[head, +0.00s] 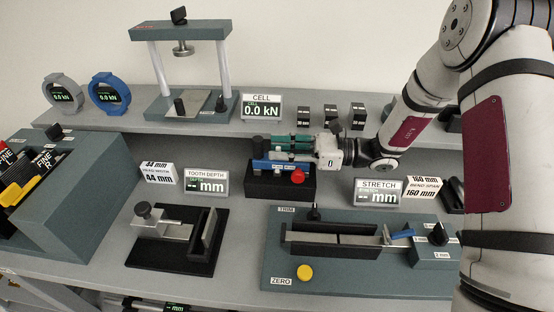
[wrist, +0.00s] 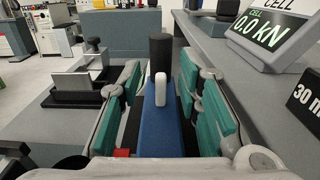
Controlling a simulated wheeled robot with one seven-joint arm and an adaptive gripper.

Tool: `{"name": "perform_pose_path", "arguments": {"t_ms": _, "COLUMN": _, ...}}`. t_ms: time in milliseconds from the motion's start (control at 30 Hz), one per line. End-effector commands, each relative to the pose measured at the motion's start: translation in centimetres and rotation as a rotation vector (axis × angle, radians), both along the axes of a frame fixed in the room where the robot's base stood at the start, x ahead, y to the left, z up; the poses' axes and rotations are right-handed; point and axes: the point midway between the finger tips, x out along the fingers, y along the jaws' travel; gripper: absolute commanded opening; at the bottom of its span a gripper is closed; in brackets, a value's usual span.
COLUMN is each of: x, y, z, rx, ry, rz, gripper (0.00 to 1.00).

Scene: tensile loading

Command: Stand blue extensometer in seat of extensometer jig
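The blue extensometer (head: 274,164) is a long blue bar on a black block (head: 262,184), with a dark upright cylinder at one end. In the wrist view the blue bar (wrist: 160,130) runs between my teal finger pads, with a white pin near its far end. My gripper (head: 284,143) reaches in from the right just above the block. In the wrist view its fingers (wrist: 163,95) stand apart, with dark gaps beside the bar. A teal jig (head: 340,268) with a dark channel and a yellow button sits at front right; I cannot tell which part is the seat.
A red knob (head: 298,176) sits at the block's right. The STRETCH display (head: 379,193) and TOOTH DEPTH display (head: 207,184) flank the block. A black vise-like fixture (head: 176,238) stands at front left. The raised shelf (head: 230,127) behind holds a press frame and CELL display.

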Motion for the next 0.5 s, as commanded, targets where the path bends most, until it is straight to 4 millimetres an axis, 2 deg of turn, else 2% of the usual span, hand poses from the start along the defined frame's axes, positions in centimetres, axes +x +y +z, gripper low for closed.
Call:
{"name": "perform_pose_path", "arguments": {"t_ms": 133, "x": 0.04, "y": 1.1, "z": -0.04, "rx": -0.001, "ry": 0.001, "rz": 0.0, "gripper": 0.32}}
{"name": "perform_pose_path", "arguments": {"t_ms": 367, "x": 0.08, "y": 1.15, "z": -0.05, "rx": -0.001, "ry": 0.0, "rz": -0.001, "gripper": 0.32}}
{"name": "perform_pose_path", "arguments": {"t_ms": 500, "x": 0.08, "y": 1.14, "z": -0.04, "rx": -0.001, "ry": 0.0, "rz": -0.001, "gripper": 0.0}}
